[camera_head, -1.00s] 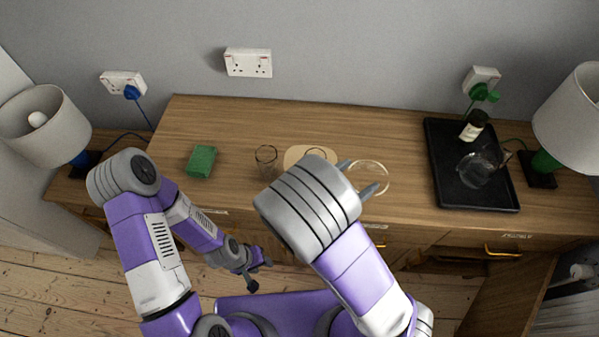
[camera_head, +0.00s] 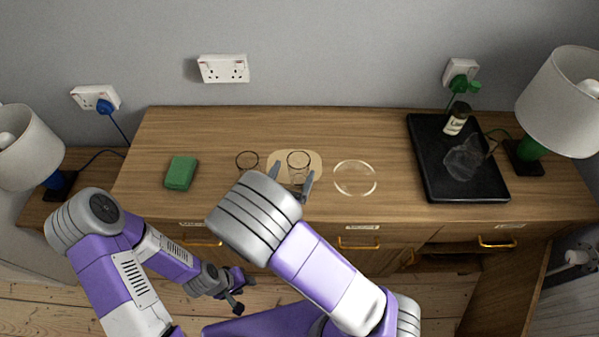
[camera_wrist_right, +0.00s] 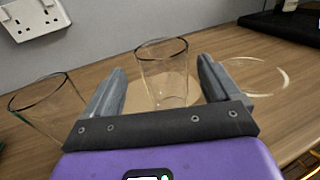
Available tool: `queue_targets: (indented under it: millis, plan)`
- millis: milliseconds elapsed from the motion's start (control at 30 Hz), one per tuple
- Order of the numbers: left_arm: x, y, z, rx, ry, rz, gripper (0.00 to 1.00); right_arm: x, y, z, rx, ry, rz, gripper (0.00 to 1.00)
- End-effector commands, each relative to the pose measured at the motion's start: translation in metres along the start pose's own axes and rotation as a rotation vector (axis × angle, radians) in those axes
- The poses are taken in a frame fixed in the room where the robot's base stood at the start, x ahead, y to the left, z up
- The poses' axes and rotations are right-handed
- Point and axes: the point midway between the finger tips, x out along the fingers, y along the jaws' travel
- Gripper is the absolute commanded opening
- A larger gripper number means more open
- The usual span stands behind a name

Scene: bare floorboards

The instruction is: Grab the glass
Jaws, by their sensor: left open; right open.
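In the right wrist view the glass (camera_wrist_right: 163,75) stands between and just beyond the fingers of my right gripper (camera_wrist_right: 160,85). My right gripper (camera_head: 290,184) is open and empty, at the near side of the glass; I cannot tell if a finger touches it. A second clear glass (camera_head: 247,159) stands to the left, and shows left of the fingers in the wrist view (camera_wrist_right: 45,108). My left gripper (camera_head: 238,290) is open, low in front of the desk.
A green block (camera_head: 181,173) lies at left. A black tray (camera_head: 425,150) at right holds a dark bottle (camera_head: 457,119) and a glass jug (camera_head: 463,162). Lamps (camera_head: 25,148) flank the desk.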

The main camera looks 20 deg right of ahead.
Motion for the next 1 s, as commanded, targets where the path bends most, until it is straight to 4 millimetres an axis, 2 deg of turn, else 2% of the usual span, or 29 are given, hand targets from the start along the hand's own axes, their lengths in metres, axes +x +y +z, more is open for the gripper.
queue_targets:
  millis: [333,467,667,1000]
  plan:
    - [0.015,-0.006,-0.001,-0.001,0.0,0.0,0.43,0.048,-0.005,-0.006,0.002,-0.001,-0.003,0.9]
    - [0.016,-0.006,-0.001,0.0,0.0,0.0,0.43,0.056,-0.005,-0.005,0.001,-0.001,-0.001,0.9]
    - [0.015,-0.006,-0.001,0.0,0.0,0.0,0.43,0.056,-0.005,-0.004,0.0,-0.001,-0.001,0.9]
    - [0.015,-0.006,-0.001,0.0,0.0,0.0,0.43,0.056,-0.005,-0.004,0.001,-0.001,-0.001,0.39]
